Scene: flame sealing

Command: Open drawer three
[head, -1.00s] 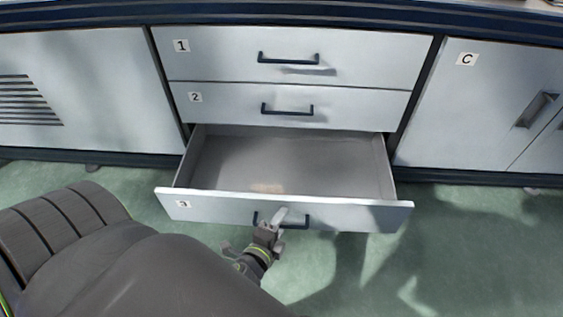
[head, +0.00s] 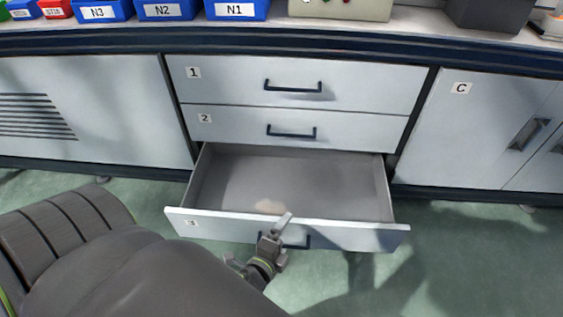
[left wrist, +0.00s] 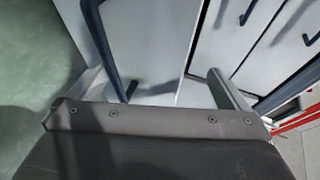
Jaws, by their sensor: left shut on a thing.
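Drawer three (head: 350,236), with a white front and a "3" label, is pulled out below drawers one and two in the head view. Its grey inside is visible and looks empty. Its dark handle (head: 308,241) is partly hidden by my left gripper (head: 275,235), which is shut on it at its left part. In the left wrist view, the dark handle (left wrist: 104,40) passes beside one finger of my left gripper (left wrist: 157,80), and the fingers look apart. The exact contact is hard to see. My right gripper is not in view.
Drawer one (head: 225,80) and drawer two (head: 230,120) are shut above. A cabinet door marked C (head: 440,140) is at the right. Blue bins (head: 168,10) and other containers stand on the counter. Green floor (head: 460,250) is clear at the right.

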